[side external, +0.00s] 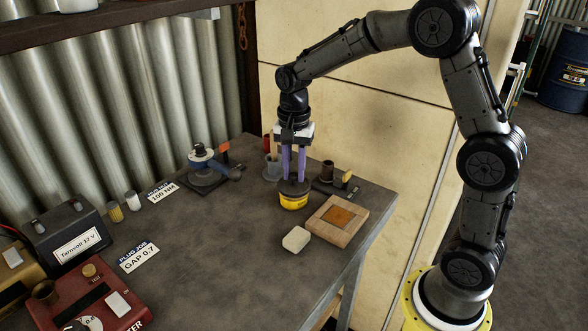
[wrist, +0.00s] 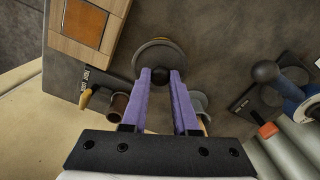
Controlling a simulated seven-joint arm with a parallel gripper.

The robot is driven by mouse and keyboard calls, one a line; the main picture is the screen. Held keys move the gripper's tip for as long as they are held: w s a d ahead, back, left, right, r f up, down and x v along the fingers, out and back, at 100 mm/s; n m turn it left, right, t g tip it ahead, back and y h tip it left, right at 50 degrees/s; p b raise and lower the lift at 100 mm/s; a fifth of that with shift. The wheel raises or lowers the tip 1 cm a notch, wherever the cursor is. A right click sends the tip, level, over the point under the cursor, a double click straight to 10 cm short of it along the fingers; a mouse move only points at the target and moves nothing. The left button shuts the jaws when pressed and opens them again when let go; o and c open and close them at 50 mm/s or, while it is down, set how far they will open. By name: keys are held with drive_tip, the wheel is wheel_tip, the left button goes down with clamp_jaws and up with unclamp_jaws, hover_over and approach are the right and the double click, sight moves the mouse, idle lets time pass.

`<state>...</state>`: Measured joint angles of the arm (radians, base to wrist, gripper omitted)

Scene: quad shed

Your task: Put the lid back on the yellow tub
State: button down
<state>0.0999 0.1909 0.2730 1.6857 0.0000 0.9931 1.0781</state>
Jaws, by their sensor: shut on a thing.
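The yellow tub (side external: 293,202) stands on the grey workbench. The dark round lid (side external: 293,187) is right over the tub's mouth and looks level; I cannot tell whether it rests on the rim or hangs just above it. My gripper (side external: 294,177) points straight down with its purple fingers shut on the lid's knob. In the wrist view the lid (wrist: 158,52) lies beyond the fingertips of my gripper (wrist: 160,75), with the dark knob between them.
A wooden block with an orange-brown square (side external: 338,219) and a pale block (side external: 297,239) lie in front, close to the tub. A grey cup (side external: 272,170) and a brown cylinder (side external: 327,171) stand behind.

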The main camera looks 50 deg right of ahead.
drive_tip(key=shift+f, duration=0.1)
idle(0.8)
drive_tip(key=shift+c, duration=0.6)
unclamp_jaws()
drive_tip(key=shift+r, duration=3.5)
clamp_jaws()
drive_tip(key=shift+f, duration=1.75)
